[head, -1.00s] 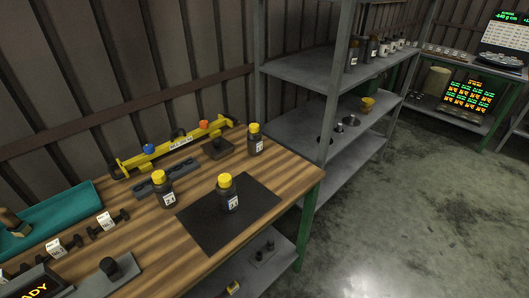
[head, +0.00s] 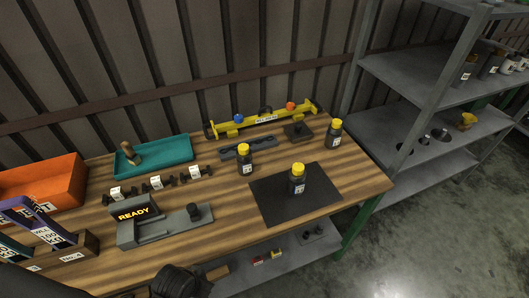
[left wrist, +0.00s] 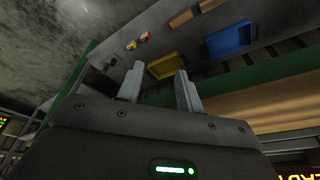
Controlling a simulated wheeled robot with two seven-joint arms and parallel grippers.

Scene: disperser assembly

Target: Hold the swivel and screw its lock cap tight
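No part is plainly marked as the swivel or its lock cap, so I cannot tell them for certain. Three small dark winged parts with white labels (head: 157,183) lie in a row on the wooden bench. A black bottle with a yellow cap (head: 297,181) stands upright on the dark mat (head: 262,209). Two similar bottles stand behind it, one left (head: 245,161) and one right (head: 334,134). My left gripper (left wrist: 160,82) shows in the left wrist view, its two fingers apart with nothing between them, near the bench's front edge. My right gripper is not in view.
A grey fixture with a READY display (head: 135,214) sits at the front of the bench (head: 225,250). Behind are a teal tray (head: 170,158), an orange bin (head: 48,183) and a yellow rack (head: 262,120). Below, a shelf holds a yellow tray (left wrist: 166,64) and blue tray (left wrist: 228,41).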

